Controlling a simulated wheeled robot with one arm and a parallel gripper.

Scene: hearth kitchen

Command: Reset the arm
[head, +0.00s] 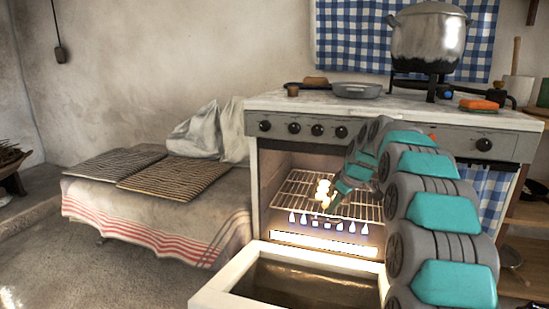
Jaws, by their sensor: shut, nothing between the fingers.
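My arm reaches from the lower right up to the stove (258,190) and bends down into its open oven. My gripper (329,203) is at the arm's end, just above the wire rack (295,203) inside the oven. It is shut and small in view. A bright yellow glow beside it partly hides its fingertips. I see nothing held in it.
Blue flames (340,226) burn below the rack. The oven door (240,277) hangs open in front. A large pot (428,40), a grey pan (357,90) and an orange block (479,104) are on the stovetop. A cloth-covered bench (225,200) with woven mats (175,178) stands left.

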